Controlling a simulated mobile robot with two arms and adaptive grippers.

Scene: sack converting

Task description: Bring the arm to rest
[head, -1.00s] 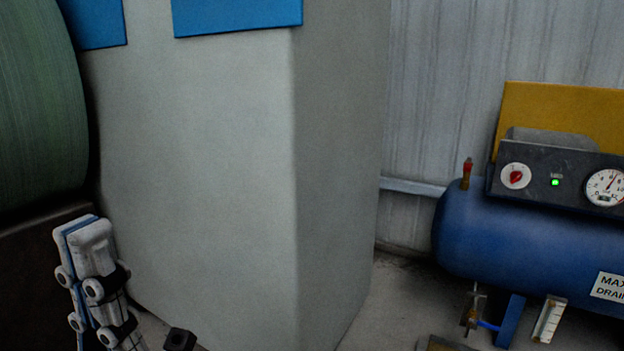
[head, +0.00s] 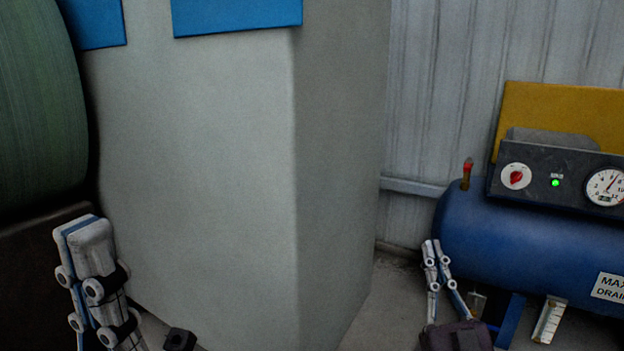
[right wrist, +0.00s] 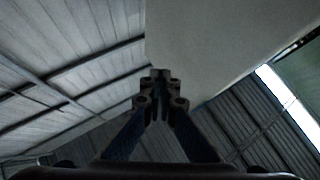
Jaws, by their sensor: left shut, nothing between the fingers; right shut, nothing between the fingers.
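My left gripper (head: 90,245) is at the lower left of the head view, pointing up, with its fingers together and nothing seen between them. My right gripper (head: 435,250) is at the lower right of the head view, in front of the left end of the blue tank, pointing up. In the right wrist view its fingertips (right wrist: 160,78) are together and empty.
A large grey cabinet (head: 200,170) with blue panels (head: 237,14) fills the middle. A green roll (head: 40,110) is at the left. A blue compressor tank (head: 560,245) with a gauge panel (head: 555,175) stands at the right by a corrugated wall (head: 450,90).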

